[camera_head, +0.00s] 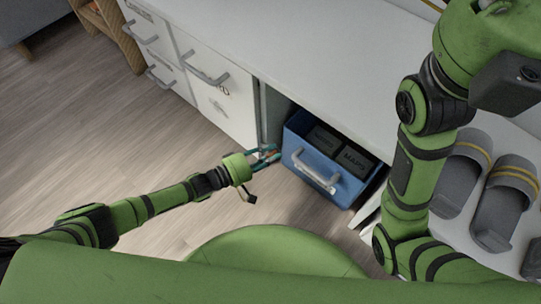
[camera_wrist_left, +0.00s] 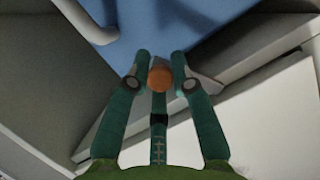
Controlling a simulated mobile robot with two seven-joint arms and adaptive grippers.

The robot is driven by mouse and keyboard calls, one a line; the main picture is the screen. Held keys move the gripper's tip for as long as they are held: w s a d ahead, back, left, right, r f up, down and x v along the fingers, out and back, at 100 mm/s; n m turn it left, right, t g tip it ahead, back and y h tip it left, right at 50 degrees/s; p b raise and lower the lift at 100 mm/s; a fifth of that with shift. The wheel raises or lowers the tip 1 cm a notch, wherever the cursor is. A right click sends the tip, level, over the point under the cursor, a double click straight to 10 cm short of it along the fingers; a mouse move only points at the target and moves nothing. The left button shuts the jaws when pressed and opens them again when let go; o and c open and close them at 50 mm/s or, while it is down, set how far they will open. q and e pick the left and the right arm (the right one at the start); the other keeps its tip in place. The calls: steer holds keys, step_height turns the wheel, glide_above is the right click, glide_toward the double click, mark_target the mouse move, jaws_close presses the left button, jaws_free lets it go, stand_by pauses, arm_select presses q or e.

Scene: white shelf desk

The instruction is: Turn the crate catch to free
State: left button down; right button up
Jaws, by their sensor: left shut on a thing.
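The blue crate (camera_head: 296,133) sits in an open bay under the white desk, with a grey handle on its front. In the left wrist view the crate (camera_wrist_left: 190,22) fills the top. The catch shows as a small orange knob (camera_wrist_left: 160,77) between my left fingertips. My left gripper (camera_head: 268,155) is at the left side of the crate's front, shut on the knob; in the left wrist view its fingers (camera_wrist_left: 161,70) close around it from both sides. The catch's turned position cannot be told. My right gripper is out of view.
Dark labelled boxes (camera_head: 355,160) lie inside the crate. White drawers with grey handles (camera_head: 203,70) stand left of the bay. Grey sandals (camera_head: 500,205) lie on a white surface at right. The wooden floor (camera_head: 90,130) at left is clear.

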arm_select(q)
steer(key=shift+s+f, duration=0.15)
steer(key=shift+s, duration=0.15)
steer(key=c, duration=1.2)
jaws_free()
steer(key=shift+o, duration=0.4)
steer(key=shift+w+a, duration=0.1)
steer(key=v, duration=1.2)
steer(key=shift+w, duration=0.1)
